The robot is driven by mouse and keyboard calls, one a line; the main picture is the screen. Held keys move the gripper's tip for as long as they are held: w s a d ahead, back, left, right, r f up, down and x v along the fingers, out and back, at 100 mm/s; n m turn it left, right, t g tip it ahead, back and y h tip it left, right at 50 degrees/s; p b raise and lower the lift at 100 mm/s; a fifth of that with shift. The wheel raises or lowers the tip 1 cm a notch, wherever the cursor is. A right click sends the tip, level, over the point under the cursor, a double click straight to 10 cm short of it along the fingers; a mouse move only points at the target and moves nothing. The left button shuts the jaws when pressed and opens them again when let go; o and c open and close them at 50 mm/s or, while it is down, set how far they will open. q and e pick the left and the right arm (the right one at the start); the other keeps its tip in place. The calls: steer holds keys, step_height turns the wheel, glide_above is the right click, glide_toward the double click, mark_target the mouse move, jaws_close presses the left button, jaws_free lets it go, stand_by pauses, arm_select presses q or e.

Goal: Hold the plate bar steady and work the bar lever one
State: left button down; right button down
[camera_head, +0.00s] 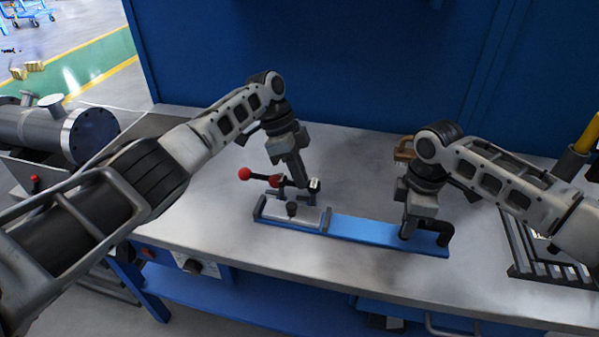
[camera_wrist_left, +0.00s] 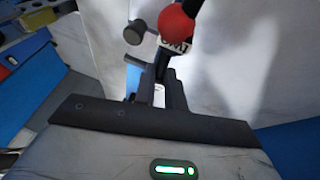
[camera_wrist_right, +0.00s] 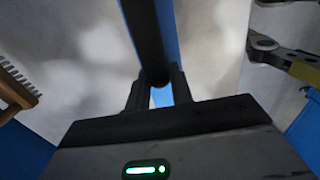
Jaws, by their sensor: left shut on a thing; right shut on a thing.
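The plate bar (camera_head: 365,231) is a long blue strip lying flat on the bench, with a grey plate section at its left end and a black handle (camera_head: 446,233) at its right end. My right gripper (camera_head: 407,230) is shut on the black handle, which also runs between its fingers in the right wrist view (camera_wrist_right: 148,40). The bar lever (camera_head: 262,177) has red ball ends and stands above the plate section. My left gripper (camera_head: 304,184) is shut on the lever mechanism; its exact grip is partly hidden. A red ball (camera_wrist_left: 176,24) shows close beyond its fingers in the left wrist view.
A wooden brush (camera_wrist_right: 16,92) lies behind my right gripper. A slotted black rack (camera_head: 540,255) sits at the bench's right. A flanged steel shell (camera_head: 75,130) stands at the left. A blue panel (camera_head: 320,60) closes the back. The bench front is clear.

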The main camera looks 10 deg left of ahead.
mark_target(312, 193)
steer(key=shift+a, duration=0.15)
arm_select(q)
steer(key=n+t, duration=0.1)
steer(key=n, duration=0.1)
steer(key=s+n+t, duration=0.1)
steer(key=n, duration=0.2)
steer(key=s+d+n+t, duration=0.1)
steer(key=n, duration=0.2)
steer(key=shift+s+r+t, duration=0.1)
steer(key=shift+s+t, duration=0.05)
steer(key=shift+t, duration=0.25)
steer(key=n, duration=0.1)
steer(key=n+t, duration=0.1)
steer(key=n, duration=0.1)
steer(key=d+n, duration=0.1)
steer(key=shift+s+n+t+y, duration=0.3)
steer(key=shift+s, duration=0.05)
steer(key=shift+s+d+n+t+y, duration=0.15)
steer(key=shift+n+t+y, duration=0.3)
steer(key=shift+n, duration=0.95)
steer(key=c, duration=1.5)
jaws_free()
steer(key=shift+o, duration=0.2)
